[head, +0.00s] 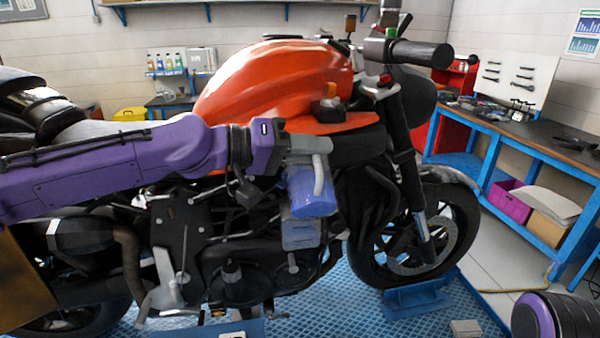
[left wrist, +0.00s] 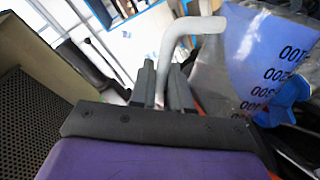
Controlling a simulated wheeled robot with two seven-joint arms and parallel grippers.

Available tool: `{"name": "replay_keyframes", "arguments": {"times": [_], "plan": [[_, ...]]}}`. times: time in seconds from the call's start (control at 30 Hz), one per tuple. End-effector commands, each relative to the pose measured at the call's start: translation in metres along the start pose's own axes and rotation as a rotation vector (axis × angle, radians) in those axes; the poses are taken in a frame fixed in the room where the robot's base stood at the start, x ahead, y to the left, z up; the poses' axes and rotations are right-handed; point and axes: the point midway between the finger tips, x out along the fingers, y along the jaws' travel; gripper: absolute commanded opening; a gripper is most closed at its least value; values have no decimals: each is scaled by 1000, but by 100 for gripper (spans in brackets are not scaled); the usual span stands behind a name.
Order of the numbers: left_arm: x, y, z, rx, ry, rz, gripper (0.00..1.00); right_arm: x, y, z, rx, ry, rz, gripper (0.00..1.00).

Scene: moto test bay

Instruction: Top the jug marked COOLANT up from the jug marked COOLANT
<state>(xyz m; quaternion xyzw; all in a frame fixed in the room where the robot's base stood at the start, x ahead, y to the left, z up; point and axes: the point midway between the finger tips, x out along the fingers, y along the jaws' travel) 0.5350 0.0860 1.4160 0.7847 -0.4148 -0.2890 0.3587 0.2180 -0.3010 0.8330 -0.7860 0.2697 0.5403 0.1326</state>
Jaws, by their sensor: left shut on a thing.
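My left gripper (head: 318,146) is shut on the pale grey handle of a blue jug (head: 308,195), in front of the motorcycle's engine. In the left wrist view the fingers (left wrist: 168,80) close on the bent handle (left wrist: 182,38). The jug's clear body there has a blue panel (left wrist: 262,62) with volume marks and a blue cap (left wrist: 288,103). A pale grey-blue part (head: 300,236) shows just below the jug; I cannot tell whether it is a second jug or touches the first. No COOLANT lettering is readable. My right gripper is not in view.
The motorcycle with its orange tank (head: 270,80) fills the middle, on a blue grated platform (head: 385,318). A small orange-capped container (head: 329,108) sits by the tank. Several bottles (head: 165,63) stand at the back wall. A blue workbench (head: 520,140) stands at right.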

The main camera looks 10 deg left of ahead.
Motion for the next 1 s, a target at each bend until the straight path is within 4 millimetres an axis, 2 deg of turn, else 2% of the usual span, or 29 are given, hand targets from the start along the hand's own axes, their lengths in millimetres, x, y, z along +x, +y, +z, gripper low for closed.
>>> {"name": "replay_keyframes", "arguments": {"times": [1.0], "plan": [[0, 3, -7, -38, -6, 1, 0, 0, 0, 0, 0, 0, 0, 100]]}}
